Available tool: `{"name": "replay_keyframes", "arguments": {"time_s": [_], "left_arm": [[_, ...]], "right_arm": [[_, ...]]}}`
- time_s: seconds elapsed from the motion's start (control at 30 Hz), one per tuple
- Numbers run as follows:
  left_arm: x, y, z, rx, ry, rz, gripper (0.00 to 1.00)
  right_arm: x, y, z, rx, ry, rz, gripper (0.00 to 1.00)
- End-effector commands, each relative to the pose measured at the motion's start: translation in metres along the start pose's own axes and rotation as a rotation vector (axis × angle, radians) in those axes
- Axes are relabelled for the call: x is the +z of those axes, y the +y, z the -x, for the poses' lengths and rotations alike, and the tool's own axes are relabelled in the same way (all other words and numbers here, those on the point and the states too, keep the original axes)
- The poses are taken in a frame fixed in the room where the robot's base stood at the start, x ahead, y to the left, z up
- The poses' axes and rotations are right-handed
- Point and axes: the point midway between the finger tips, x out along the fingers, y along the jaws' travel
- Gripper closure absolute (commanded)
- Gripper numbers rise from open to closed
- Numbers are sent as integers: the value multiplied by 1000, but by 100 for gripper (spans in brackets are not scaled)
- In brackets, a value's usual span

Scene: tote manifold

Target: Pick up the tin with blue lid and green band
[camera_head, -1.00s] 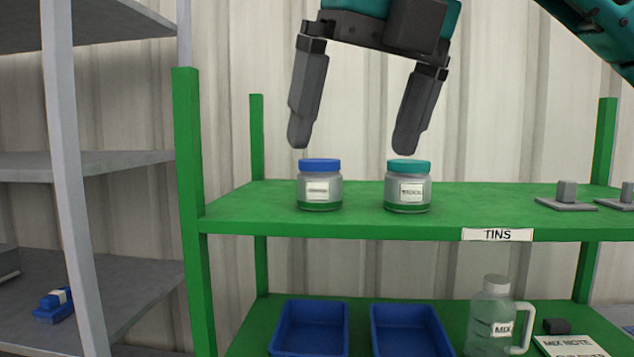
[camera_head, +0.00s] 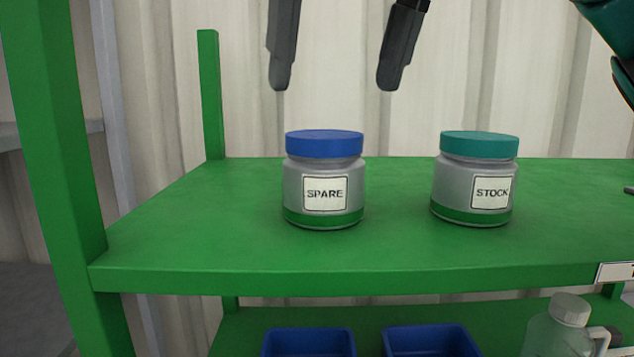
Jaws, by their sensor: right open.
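The tin with blue lid and green band (camera_head: 324,180) stands upright on the green shelf, with a label reading SPARE. To its right stands a similar tin with a teal lid and green band (camera_head: 475,180), labelled STOCK. My right gripper (camera_head: 332,83) is open and empty, its two dark fingers pointing down. The fingertips show above the blue lid in the picture, apart from it, one to the left of the lid and one to the right. My left gripper is not in view.
The green shelf (camera_head: 200,250) has clear room left of the blue-lidded tin and between the tins. A green post (camera_head: 50,150) stands at the left. Blue trays (camera_head: 310,342) and a clear jug (camera_head: 560,330) stand on the shelf below.

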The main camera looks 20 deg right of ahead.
Motion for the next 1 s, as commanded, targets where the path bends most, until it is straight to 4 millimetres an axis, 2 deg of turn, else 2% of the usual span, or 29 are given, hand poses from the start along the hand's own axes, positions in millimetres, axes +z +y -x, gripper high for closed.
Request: {"name": "replay_keyframes", "arguments": {"time_s": [0.03, 0.2, 0.47, 0.7, 0.83, 1.0], "left_arm": [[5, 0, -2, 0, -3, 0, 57], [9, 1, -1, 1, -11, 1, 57], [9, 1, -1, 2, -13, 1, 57], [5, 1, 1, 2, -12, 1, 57], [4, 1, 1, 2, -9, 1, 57], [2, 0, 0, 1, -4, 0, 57]], "right_arm": [[-1, 0, -13, 1, 4, 1, 0], [0, -1, -42, -1, 2, 0, 0], [1, -1, -61, 0, 2, 0, 0], [6, -2, -96, 0, 3, 0, 0], [5, -2, -107, 1, 3, 0, 0], [5, -2, -108, 2, 2, 0, 0]]}}
